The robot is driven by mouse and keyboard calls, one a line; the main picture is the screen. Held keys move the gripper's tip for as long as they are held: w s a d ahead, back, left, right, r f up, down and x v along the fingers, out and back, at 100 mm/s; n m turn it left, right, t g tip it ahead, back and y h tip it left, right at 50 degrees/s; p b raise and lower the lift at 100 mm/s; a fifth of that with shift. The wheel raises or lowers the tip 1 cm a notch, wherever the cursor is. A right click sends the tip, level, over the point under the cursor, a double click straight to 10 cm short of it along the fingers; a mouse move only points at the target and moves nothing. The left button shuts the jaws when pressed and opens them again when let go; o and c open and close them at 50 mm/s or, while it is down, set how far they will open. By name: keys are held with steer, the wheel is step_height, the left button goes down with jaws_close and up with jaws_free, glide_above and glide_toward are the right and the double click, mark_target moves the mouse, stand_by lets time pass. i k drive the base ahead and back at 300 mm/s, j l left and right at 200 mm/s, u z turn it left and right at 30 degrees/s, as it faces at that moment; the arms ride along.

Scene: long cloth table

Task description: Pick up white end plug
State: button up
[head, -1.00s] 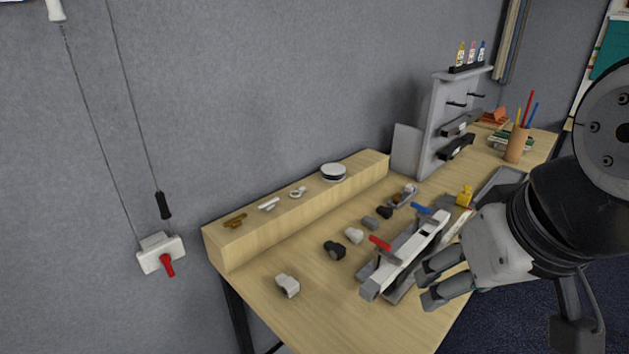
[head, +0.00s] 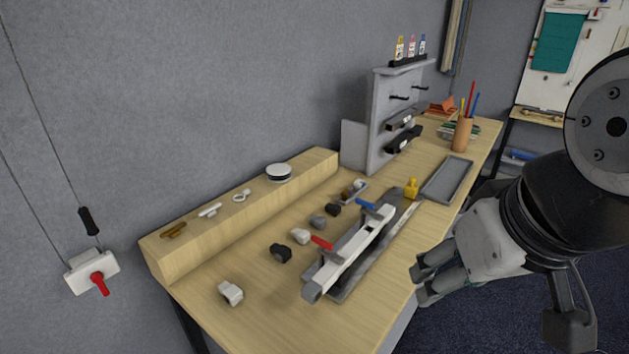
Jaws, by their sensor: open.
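Two small white blocky pieces lie on the wooden table, and I cannot tell which is the white end plug. One white piece (head: 231,292) lies near the table's near left corner. The other white piece (head: 300,236) lies farther back, between a black fitting (head: 281,253) and a grey piece (head: 317,222). My gripper (head: 420,286) is open and empty, off the table's front edge at the right. It is well apart from both white pieces, with the long clamp fixture (head: 350,254) between.
A raised wooden ledge (head: 250,205) along the wall carries small fittings and a round white-and-black item (head: 278,172). A grey rack (head: 393,110), a grey tray (head: 447,178), a yellow item (head: 411,188) and a pencil cup (head: 461,134) stand farther back. The near left tabletop is mostly clear.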

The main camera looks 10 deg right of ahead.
mark_target(303, 236)
steer(key=i+l+u, duration=0.25)
steer(key=l+u, duration=0.25)
steer(key=i+l+u, duration=0.1)
steer(key=l+u, duration=0.15)
steer(key=l, duration=0.25)
